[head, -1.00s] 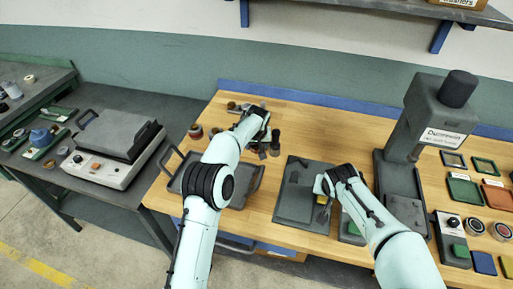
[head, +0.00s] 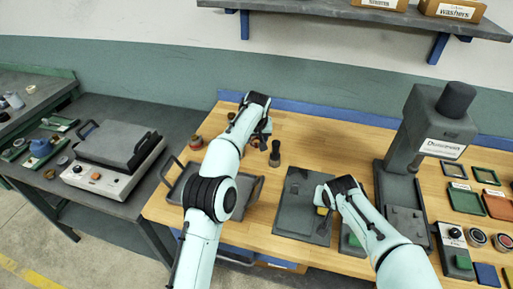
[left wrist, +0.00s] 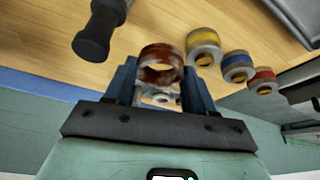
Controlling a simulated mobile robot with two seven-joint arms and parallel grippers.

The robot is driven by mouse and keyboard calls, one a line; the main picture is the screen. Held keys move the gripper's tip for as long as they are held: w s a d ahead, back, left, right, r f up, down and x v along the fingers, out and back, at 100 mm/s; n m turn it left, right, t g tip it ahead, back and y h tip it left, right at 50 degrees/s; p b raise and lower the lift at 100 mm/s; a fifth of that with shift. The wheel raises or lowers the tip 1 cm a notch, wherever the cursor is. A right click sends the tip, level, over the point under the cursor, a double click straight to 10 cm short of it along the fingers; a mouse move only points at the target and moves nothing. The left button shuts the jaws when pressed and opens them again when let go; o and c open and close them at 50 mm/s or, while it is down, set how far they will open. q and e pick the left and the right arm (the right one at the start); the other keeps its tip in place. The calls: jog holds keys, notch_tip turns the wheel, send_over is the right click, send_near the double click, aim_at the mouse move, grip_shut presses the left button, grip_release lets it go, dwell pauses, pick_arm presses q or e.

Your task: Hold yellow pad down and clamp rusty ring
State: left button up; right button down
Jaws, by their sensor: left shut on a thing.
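The rusty ring (left wrist: 160,55) shows in the left wrist view between the two blue fingers of my left gripper (left wrist: 161,82), which is shut on it. In the head view my left gripper (head: 262,132) is over the back of the wooden table, and the ring is too small to make out there. My right gripper (head: 323,206) is low at the right part of a dark grey plate fixture (head: 292,212). A small bit of the yellow pad (head: 322,211) shows at its fingers. The rest of the pad is hidden, and I cannot tell how the fingers stand.
A dark upright cylinder (head: 274,155) stands beside my left gripper. Several banded rings (left wrist: 238,66) stand on the table in the left wrist view. A grey tray (head: 250,190) lies under my left arm. A grey press (head: 405,165) stands to the right.

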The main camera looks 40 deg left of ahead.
aim_at(325, 210)
pick_arm(q)
jog(key=d+m, duration=0.1)
jog(key=d, duration=0.5)
jog(key=d+f+m, duration=0.1)
jog(key=d, duration=0.5)
jog(key=d+m+h, duration=0.1)
jog(key=d, duration=0.4)
jog(key=shift+s+d+f+t, duration=0.25)
jog(key=shift+s+d+t, duration=0.05)
jog(key=shift+d+t, duration=0.1)
pick_arm(e)
jog(key=shift+f, duration=0.2)
jog(key=shift+f, duration=1.35)
pick_arm(q)
jog(key=shift+f, duration=1.05)
jog(key=shift+f, duration=0.2)
